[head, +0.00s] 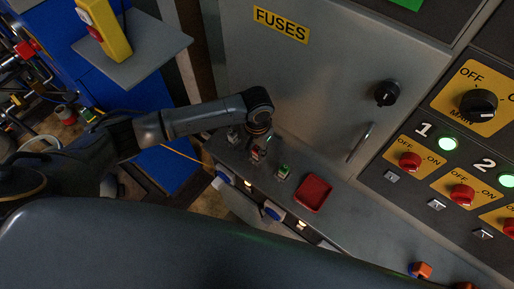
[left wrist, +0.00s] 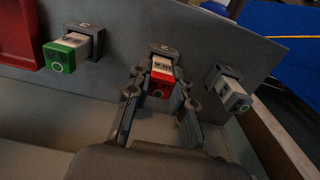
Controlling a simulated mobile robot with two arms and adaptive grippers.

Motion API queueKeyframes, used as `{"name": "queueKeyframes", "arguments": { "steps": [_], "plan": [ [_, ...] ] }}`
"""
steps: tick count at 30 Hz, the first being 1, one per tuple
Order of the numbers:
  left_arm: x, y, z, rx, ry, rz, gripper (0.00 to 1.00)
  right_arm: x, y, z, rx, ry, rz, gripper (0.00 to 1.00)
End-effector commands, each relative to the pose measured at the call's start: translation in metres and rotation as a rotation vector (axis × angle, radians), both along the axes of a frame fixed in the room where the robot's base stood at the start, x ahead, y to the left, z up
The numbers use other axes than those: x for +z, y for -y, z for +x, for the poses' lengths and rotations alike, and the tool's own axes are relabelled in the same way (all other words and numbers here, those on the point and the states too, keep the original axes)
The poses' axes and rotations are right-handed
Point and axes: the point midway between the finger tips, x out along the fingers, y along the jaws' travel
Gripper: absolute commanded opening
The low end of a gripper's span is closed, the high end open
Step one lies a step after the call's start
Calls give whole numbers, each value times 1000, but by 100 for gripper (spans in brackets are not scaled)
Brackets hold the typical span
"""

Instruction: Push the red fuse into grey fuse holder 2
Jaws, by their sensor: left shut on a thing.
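The red fuse (left wrist: 161,84) has a white body and a red end. In the left wrist view its far end is at the middle grey fuse holder (left wrist: 165,50), with part of the white body still showing. How deep it sits I cannot tell. My left gripper (left wrist: 162,98) has a finger on each side of the red end and is shut on it. In the head view the red fuse (head: 256,153) shows just below my left gripper (head: 257,139), partly hidden by it. The holder's number is not readable. My right gripper is not in view.
A green fuse (left wrist: 60,56) is in the holder on one side, and a grey-white fuse (left wrist: 232,95) is in the holder on the other. A red tray (head: 314,192) lies beside the green one. The cabinet door (head: 310,85) rises behind the ledge.

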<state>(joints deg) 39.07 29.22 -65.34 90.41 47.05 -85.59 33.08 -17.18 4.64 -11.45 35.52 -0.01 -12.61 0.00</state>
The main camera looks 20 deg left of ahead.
Motion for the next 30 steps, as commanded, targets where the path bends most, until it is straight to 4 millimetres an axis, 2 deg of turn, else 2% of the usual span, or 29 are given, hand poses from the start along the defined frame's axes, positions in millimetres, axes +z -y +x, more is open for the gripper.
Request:
{"name": "queueKeyframes", "arguments": {
  "steps": [7,8,11,12,23,26,30],
  "plan": [
    [-5,0,0,0,0,-1,0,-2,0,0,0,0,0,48],
    [-5,0,0,0,1,-1,26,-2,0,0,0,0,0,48],
    [-5,0,0,-1,0,0,46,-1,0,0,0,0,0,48],
    [-5,0,0,-1,0,0,48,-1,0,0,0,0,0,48],
    [0,0,0,0,1,-1,48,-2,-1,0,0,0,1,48],
    [13,1,1,-1,2,-3,48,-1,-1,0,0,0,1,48],
    [43,1,1,-2,4,-3,48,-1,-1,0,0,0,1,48]
  ]
}}
